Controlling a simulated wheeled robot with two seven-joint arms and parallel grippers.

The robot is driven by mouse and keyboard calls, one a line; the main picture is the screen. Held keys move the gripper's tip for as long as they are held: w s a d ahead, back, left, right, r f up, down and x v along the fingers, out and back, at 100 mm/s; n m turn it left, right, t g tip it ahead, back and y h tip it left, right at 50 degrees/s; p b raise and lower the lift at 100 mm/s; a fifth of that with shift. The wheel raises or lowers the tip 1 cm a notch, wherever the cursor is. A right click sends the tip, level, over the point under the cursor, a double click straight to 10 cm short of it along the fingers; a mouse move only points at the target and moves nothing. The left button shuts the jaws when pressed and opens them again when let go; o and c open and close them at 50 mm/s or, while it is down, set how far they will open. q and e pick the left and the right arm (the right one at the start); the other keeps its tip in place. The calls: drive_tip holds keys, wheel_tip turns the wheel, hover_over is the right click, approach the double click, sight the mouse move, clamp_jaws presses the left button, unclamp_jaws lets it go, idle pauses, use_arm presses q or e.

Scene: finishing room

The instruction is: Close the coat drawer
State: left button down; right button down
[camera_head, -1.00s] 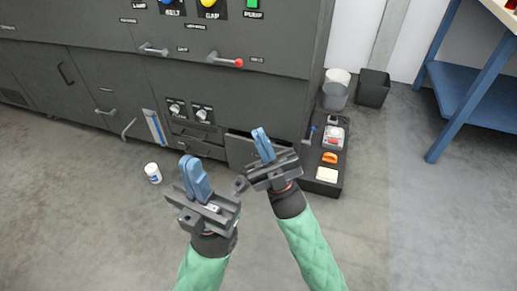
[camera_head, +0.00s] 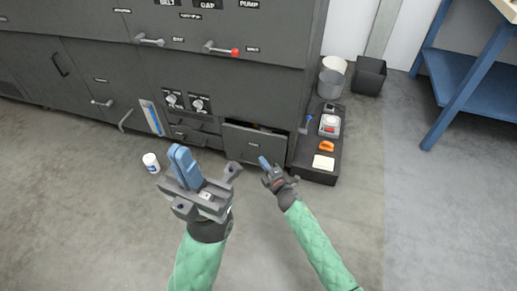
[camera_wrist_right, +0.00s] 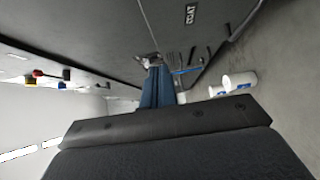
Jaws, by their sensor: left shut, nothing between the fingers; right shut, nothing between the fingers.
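The coat drawer (camera_head: 240,148) is a dark grey drawer low at the right end of the cabinet. It stands partly open, and some contents show inside its top. My left gripper (camera_head: 180,160) is shut and empty, over the floor left of and nearer than the drawer.
A black tray (camera_head: 318,178) with several small items stands on the floor right of the drawer. Grey and black bins (camera_head: 369,76) are behind it. A white bottle (camera_head: 151,162) stands on the floor at left. A blue bench (camera_head: 460,80) is at far right.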

drive_tip(key=b, duration=0.2)
approach(251, 133)
drive_tip(key=w+a, duration=0.1)
drive_tip(key=a, duration=0.3)
drive_tip(key=shift+w+d+f+b, duration=0.1)
drive_tip(key=shift+w+d+b, duration=0.15)
drive_tip(key=shift+w, duration=0.8)
drive_tip(key=shift+w+d+b, duration=0.15)
drive_tip(key=shift+w+d, duration=0.2)
drive_tip(key=shift+w, duration=0.7)
